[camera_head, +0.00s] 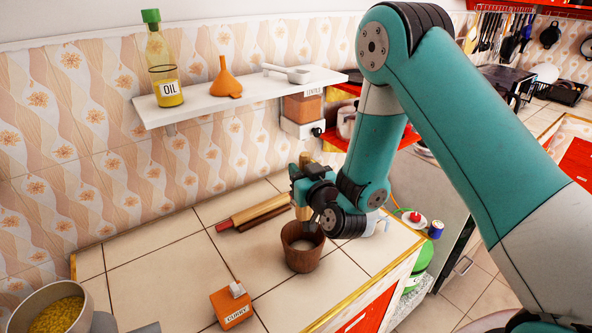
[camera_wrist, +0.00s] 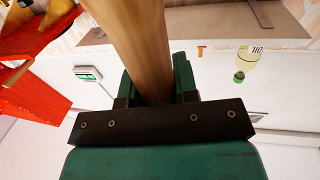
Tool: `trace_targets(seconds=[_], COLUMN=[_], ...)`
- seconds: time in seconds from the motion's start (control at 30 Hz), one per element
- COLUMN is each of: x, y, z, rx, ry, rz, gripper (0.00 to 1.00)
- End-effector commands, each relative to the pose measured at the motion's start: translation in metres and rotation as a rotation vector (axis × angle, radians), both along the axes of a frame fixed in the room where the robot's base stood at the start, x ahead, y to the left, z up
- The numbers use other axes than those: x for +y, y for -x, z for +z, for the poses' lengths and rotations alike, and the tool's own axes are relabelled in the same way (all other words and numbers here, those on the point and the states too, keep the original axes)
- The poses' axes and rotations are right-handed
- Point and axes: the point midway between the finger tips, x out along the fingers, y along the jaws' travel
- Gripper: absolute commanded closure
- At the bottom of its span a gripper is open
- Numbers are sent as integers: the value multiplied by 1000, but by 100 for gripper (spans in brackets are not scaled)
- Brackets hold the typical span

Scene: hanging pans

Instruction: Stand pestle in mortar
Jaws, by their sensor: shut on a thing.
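The mortar (camera_head: 303,259) is a brown wooden cup standing upright on the tiled counter, with a pale inside. My gripper (camera_head: 302,184) is above it and shut on the pestle (camera_head: 304,159), a light wooden rod held roughly upright. Part of the pestle shows above the jaws and part below, close over the mortar's rim. I cannot tell whether its lower end is inside the mortar. In the wrist view, the pestle (camera_wrist: 142,45) runs up between the two green fingers of my gripper (camera_wrist: 156,85). The mortar is not visible there.
A rolling pin (camera_head: 252,214) with a red handle lies behind and left of the mortar. A curry box (camera_head: 231,307) stands in front. A pot of yellow grains (camera_head: 58,316) is at lower left. A wall shelf (camera_head: 212,103) holds an oil bottle (camera_head: 163,70) and funnel (camera_head: 226,82).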

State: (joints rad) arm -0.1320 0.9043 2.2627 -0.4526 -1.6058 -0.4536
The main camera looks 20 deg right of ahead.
Motion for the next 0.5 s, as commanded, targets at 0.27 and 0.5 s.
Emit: trace_targets(seconds=[0.27,0.5], x=[0,1], y=[0,0], z=[-28,-48], rx=[0,0], ry=[-1,-1], rz=[-1,1], gripper=[99,99])
